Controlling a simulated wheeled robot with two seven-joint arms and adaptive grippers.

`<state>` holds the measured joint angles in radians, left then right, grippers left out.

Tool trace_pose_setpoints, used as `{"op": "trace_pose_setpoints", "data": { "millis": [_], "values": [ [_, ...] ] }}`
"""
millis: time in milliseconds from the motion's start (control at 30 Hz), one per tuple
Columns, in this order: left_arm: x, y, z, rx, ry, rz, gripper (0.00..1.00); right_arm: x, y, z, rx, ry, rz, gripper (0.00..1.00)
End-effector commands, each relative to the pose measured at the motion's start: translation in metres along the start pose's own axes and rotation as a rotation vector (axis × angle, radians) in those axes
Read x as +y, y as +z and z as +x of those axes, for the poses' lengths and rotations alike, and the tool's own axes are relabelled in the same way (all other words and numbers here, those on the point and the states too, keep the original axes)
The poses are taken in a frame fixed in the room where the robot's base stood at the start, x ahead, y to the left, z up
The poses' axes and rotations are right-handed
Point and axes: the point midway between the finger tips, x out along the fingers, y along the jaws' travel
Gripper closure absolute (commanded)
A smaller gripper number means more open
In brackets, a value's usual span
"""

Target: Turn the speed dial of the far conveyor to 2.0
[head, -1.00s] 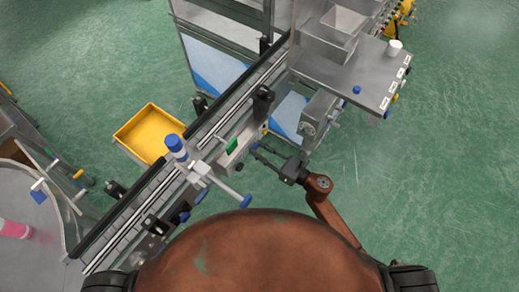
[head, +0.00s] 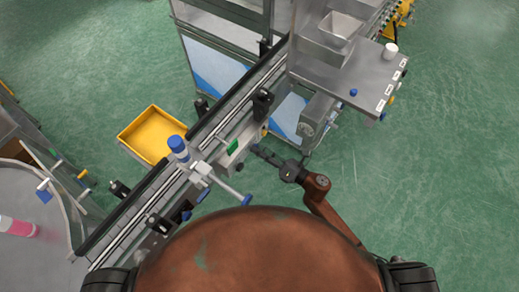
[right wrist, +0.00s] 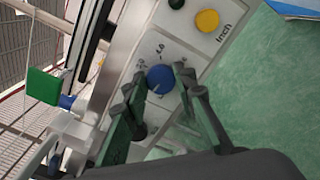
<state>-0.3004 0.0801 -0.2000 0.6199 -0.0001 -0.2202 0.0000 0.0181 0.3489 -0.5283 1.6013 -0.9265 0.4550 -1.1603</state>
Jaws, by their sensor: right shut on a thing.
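The speed dial (right wrist: 160,79) is a round blue knob on a pale control panel (right wrist: 195,42) in the right wrist view. Small printed scale marks stand around it, and its exact setting is not readable. My right gripper (head: 257,150) reaches the side of the conveyor (head: 215,119) in the head view. In the right wrist view its two dark fingers sit on either side of the blue dial, shut on it. In the head view the dial is hidden at the fingertips. My left gripper is not in view.
A green block (right wrist: 43,86) is at left. In the head view, a blue-capped fixture (head: 178,146) stands on the conveyor, a yellow tray (head: 128,136) behind it. Green floor is free at right.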

Motion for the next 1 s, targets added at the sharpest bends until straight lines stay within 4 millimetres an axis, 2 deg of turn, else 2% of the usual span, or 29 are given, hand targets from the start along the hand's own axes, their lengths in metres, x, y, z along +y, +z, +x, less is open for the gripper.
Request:
{"op": "trace_pose_setpoints", "data": {
  "millis": [233,500,1000],
  "values": [
    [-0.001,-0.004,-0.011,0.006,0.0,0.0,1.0,-0.001,0.002,0.0,-0.002,-0.003,0.196,0.99],
    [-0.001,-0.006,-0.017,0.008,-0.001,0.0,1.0,-0.002,0.002,0.0,-0.002,-0.002,0.335,0.99],
    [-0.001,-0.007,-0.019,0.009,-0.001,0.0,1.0,-0.003,0.002,0.0,-0.004,-0.002,0.396,0.99]
  ]
}}
